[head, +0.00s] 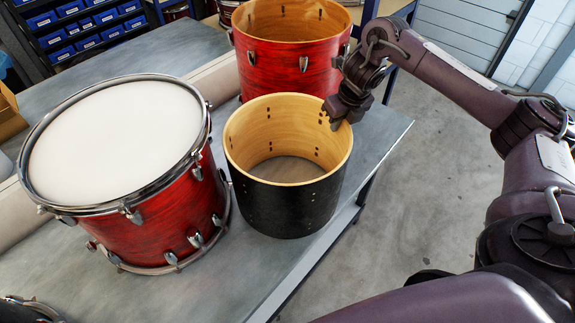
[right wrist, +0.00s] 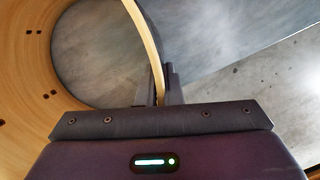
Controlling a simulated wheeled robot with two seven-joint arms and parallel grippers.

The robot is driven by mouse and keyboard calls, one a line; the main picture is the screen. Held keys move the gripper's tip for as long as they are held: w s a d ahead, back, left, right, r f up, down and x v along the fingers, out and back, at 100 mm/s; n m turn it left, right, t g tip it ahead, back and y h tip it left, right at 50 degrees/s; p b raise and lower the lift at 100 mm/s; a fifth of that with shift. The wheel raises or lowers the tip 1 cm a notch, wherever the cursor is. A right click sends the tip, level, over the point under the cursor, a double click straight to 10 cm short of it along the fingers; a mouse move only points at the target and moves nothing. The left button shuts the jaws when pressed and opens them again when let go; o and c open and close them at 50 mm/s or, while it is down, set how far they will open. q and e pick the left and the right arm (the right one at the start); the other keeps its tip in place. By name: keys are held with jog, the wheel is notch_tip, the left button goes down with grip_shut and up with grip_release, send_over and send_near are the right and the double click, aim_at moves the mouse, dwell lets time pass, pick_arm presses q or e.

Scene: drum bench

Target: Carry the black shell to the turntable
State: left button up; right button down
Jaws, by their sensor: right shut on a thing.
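The black shell (head: 287,209) is an open drum shell with a pale wood inside, upright on the grey bench near its right edge in the head view. My right gripper (head: 340,113) is shut on the shell's wall at the rim, on the far right side. In the right wrist view the shell's pale rim (right wrist: 150,45) runs down between the fingers (right wrist: 160,92), with the wood inside to the left. My left gripper is not in view. I cannot make out a turntable in these frames.
A red drum with a white head (head: 115,140) stands close to the shell's left. An open red shell (head: 290,68) stands right behind it. The bench (head: 215,285) is bare in front. Blue bins (head: 85,30) are at the back left; open floor (head: 440,180) lies right.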

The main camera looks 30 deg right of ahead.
jog(key=shift+w+r, duration=0.15)
jog(key=shift+r, duration=0.1)
